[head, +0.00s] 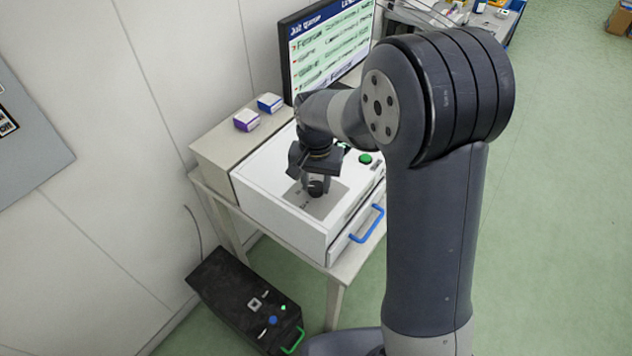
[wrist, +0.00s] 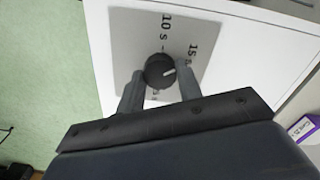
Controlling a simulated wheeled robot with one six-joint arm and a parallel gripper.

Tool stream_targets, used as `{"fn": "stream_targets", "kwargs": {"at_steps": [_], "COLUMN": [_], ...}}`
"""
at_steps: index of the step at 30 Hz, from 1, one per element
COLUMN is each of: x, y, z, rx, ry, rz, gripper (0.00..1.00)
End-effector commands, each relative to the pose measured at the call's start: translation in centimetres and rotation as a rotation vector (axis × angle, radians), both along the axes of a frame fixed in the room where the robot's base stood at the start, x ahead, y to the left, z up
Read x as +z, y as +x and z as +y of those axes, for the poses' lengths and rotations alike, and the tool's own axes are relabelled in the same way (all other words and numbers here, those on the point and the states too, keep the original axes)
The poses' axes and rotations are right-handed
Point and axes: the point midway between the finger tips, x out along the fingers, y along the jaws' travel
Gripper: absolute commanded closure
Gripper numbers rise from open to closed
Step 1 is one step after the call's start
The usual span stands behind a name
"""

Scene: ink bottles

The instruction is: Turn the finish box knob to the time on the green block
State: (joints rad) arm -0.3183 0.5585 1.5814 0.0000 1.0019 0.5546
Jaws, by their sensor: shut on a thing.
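The finish box (head: 262,180) is a white cabinet with a blue-handled drawer, standing on a table. Its dark round knob (wrist: 160,71) sits on a grey plate (wrist: 124,42) and also shows in the head view (head: 316,188). My gripper (wrist: 161,77) is shut on the knob, a finger on each side. I cannot make out a green block; the monitor (head: 332,45) shows pale green rows too small to read.
A green button (head: 365,158) is on the box top near my gripper. A purple box (head: 246,120) and a blue box (head: 270,103) stand behind. A black case (head: 235,290) lies on the floor at the left. Open floor (head: 560,200) is at the right.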

Motion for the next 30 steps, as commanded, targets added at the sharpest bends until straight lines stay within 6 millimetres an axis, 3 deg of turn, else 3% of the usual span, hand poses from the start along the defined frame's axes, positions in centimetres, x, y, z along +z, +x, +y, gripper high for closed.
{"fn": "stream_targets", "kwargs": {"at_steps": [30], "x": [0.08], "y": [0.04], "z": [0.01], "rx": [-0.930], "ry": [0.001], "rz": [-0.002], "gripper": [0.89]}}
